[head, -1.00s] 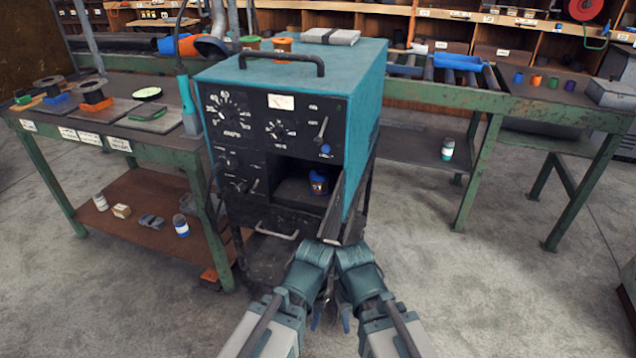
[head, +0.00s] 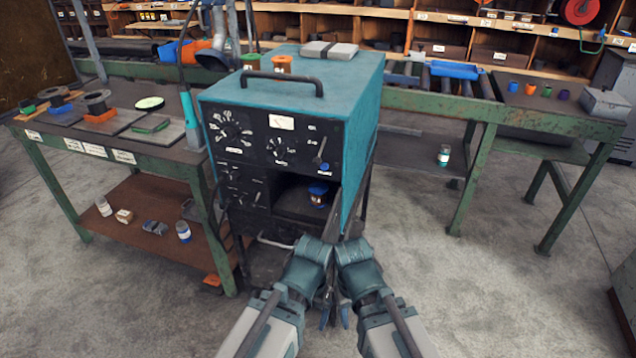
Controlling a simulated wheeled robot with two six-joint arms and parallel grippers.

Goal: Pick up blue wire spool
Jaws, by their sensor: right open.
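A small spool with a blue top (head: 318,190) and an orange-brown middle stands inside the open dark compartment of the teal machine (head: 225,107). It appears to be the blue wire spool. The compartment's door hangs open on the right side. My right gripper (head: 344,315) is open and empty, pointing down in front of the machine, below and apart from the spool. My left gripper (head: 325,317) hangs close beside it, small and partly hidden by my arm, so its jaws cannot be made out.
The left bench (head: 160,155) carries dark spools, plates and a green block, with bottles on its lower shelf. The right bench (head: 560,122) holds several small coloured spools and a grey box (head: 606,104). A blue tray (head: 455,70) lies on rollers behind. Floor right of the machine is clear.

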